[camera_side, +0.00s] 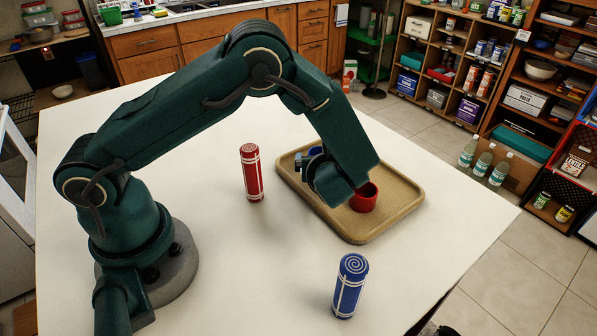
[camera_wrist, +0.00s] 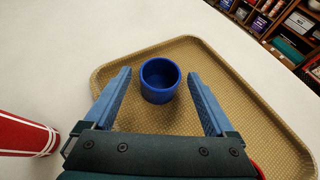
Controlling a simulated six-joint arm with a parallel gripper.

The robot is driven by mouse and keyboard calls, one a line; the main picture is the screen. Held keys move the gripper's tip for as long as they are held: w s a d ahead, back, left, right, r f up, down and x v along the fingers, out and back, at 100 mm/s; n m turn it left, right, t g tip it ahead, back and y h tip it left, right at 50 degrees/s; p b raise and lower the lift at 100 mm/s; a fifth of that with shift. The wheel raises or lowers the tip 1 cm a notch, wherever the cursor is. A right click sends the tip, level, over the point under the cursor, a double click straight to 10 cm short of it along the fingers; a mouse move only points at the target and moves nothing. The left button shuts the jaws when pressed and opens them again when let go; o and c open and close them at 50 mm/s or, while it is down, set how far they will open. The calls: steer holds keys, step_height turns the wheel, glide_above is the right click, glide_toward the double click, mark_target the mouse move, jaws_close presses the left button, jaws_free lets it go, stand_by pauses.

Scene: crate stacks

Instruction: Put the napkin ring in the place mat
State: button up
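A short blue ring-shaped piece (camera_wrist: 160,92) with a dark hollow top stands on the tan tray in the wrist view. My gripper (camera_wrist: 157,73) is open, with one blue finger on each side of the blue piece and a gap to both. A similar red piece (camera_side: 364,201) stands on the tray beside my gripper in the side view. A red rolled mat (camera_side: 252,173) stands upright on the table left of the tray; part of it shows in the wrist view (camera_wrist: 22,135). A blue rolled mat (camera_side: 350,287) with a white spiral top stands upright near the front.
The tan tray (camera_side: 398,219) has a low raised rim, which also shows in the wrist view (camera_wrist: 265,98). The white table (camera_side: 255,275) is clear between the two rolled mats. Shelves and bottles stand beyond the table.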

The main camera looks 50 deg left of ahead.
steer(key=shift+r, duration=0.2)
steer(key=v, duration=1)
steer(key=shift+s+d+r, duration=0.1)
steer(key=shift+s+d, duration=0.05)
steer(key=shift+d, duration=0.1)
steer(key=shift+s+d+r, duration=0.35)
steer(key=shift+s+a+r+n, duration=0.2)
steer(key=shift+s+n, duration=0.05)
steer(key=shift+n, duration=0.25)
steer(key=s+r+n+h, duration=0.4)
steer(key=s+n+h, duration=0.1)
steer(key=n, duration=0.7)
steer(key=s+a+r+n+g+h, duration=0.1)
steer(key=s+r+n+h, duration=0.3)
steer(key=s+n, duration=0.4)
steer(key=n+h, duration=0.1)
steer(key=n, duration=0.3)
steer(key=shift+s+a, duration=0.25)
steer(key=shift+a, duration=0.05)
